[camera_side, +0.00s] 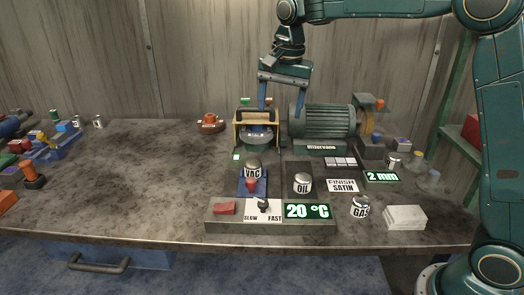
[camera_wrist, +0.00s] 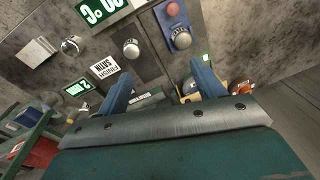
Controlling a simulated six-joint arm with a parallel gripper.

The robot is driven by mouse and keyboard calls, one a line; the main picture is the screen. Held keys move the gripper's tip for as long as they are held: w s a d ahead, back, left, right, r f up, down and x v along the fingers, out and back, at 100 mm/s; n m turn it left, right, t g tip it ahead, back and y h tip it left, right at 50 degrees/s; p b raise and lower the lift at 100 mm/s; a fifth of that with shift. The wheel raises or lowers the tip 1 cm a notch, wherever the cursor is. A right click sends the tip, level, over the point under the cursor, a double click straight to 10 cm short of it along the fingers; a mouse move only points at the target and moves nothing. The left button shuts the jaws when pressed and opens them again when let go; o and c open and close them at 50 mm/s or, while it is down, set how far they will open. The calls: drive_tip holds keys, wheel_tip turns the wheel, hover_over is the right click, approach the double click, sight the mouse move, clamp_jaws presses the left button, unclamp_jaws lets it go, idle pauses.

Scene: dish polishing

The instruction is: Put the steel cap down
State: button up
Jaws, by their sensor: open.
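I cannot tell which piece is the steel cap. Silver domed caps sit on the VAC (camera_side: 253,164), OIL (camera_side: 303,182) and GAS (camera_side: 360,206) pieces, and a small silver-topped piece (camera_side: 393,160) stands near the 2 mm display. The OIL cap (camera_wrist: 131,48) and VAC cap (camera_wrist: 181,38) also show in the wrist view. My gripper (camera_side: 268,107) points down over the yellow-framed housing (camera_side: 240,128), which holds a grey steel disc (camera_side: 258,134). In the wrist view my gripper (camera_wrist: 162,88) has its blue fingers wide apart, with nothing visibly held between them.
A green motor (camera_side: 325,120) stands just right of the housing, close to my fingers. A control panel (camera_side: 230,225) with a 20 °C display lies in front. An orange valve (camera_side: 210,122) is left of the housing. The left middle of the bench (camera_side: 140,185) is clear.

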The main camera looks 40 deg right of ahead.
drive_tip(key=s+r+n+t, duration=0.1)
drive_tip(key=s+r+n, duration=0.15)
drive_tip(key=s, duration=0.65)
drive_tip(key=s+r+n+t, duration=0.1)
drive_tip(key=s+n, duration=0.3)
drive_tip(key=s, duration=0.4)
drive_tip(key=s+f+n+t, duration=0.1)
drive_tip(key=s+f+n, duration=0.1)
drive_tip(key=s, duration=0.4)
drive_tip(key=s+d+f+n+t, duration=0.1)
drive_tip(key=s+f+n, duration=0.2)
drive_tip(key=s, duration=0.4)
drive_tip(key=shift+s+f, duration=0.25)
drive_tip(key=shift+f, duration=0.05)
